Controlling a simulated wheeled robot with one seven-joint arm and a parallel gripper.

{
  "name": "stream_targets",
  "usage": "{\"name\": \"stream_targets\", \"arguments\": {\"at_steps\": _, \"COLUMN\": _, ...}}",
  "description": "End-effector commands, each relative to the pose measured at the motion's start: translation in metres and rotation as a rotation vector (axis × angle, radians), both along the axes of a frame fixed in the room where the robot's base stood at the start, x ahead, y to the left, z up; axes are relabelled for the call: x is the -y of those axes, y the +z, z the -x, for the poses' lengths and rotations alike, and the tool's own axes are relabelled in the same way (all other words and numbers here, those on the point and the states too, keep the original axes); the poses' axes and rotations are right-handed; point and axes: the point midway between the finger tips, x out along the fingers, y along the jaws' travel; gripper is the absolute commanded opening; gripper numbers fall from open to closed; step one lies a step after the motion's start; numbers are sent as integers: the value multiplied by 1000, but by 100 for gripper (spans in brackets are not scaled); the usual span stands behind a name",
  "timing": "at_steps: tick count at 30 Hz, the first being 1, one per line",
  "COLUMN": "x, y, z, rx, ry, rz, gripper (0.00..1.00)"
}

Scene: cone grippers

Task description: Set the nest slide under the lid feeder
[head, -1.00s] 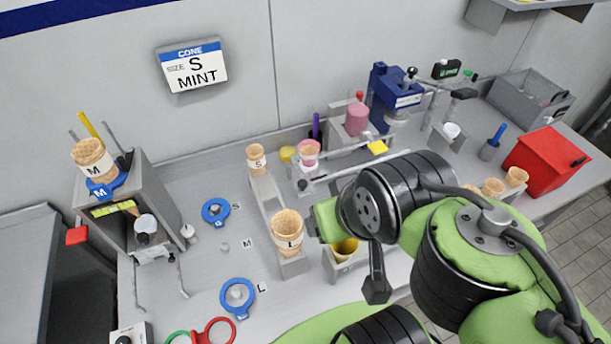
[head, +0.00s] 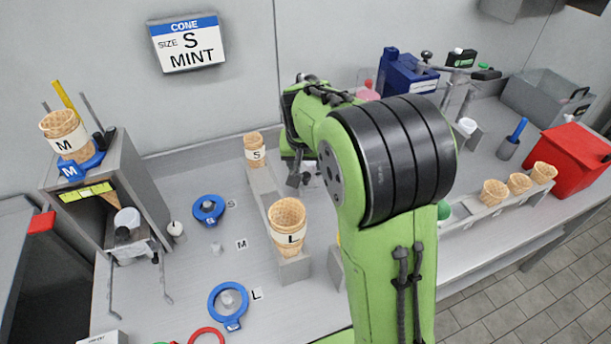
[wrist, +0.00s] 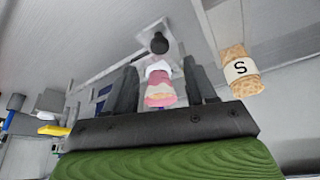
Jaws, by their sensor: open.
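My gripper (wrist: 160,72) is open in the wrist view, with its dark fingers apart on either side of a pink and white cup (wrist: 160,86) and a black knob (wrist: 158,43). The knob looks like the nest slide's handle, on a pale plate. Whether the fingers touch anything cannot be told. In the head view my gripper (head: 298,172) is near the back of the counter, and my arm hides the nest slide. A pink stack (head: 368,94), probably at the lid feeder, shows just above my arm; the rest of that stand is hidden.
An S cone stack (head: 254,146) and an L cone stack (head: 287,220) stand on a rack left of my arm. A blue press (head: 404,72) is behind it. Several cones (head: 494,192) and a red bin (head: 560,158) are on the right. The sign (head: 187,45) reads size S, mint.

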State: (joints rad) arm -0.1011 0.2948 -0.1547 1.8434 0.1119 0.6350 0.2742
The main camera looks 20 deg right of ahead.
Motion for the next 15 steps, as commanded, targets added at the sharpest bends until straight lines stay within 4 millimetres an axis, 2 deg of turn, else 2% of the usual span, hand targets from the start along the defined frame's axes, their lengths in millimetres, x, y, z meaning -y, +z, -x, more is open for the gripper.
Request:
{"name": "stream_targets", "arguments": {"at_steps": 1, "x": 3, "y": -16, "z": -4, "rx": -5, "ry": -2, "rz": 1, "gripper": 56}}
{"name": "stream_targets", "arguments": {"at_steps": 6, "x": 8, "y": -49, "z": -17, "rx": -3, "ry": -1, "rz": -1, "gripper": 56}}
{"name": "stream_targets", "arguments": {"at_steps": 10, "x": 10, "y": -62, "z": -23, "rx": -1, "ry": -1, "rz": -1, "gripper": 56}}
{"name": "stream_targets", "arguments": {"at_steps": 15, "x": 11, "y": -65, "z": -25, "rx": 1, "ry": -1, "rz": -1, "gripper": 56}}
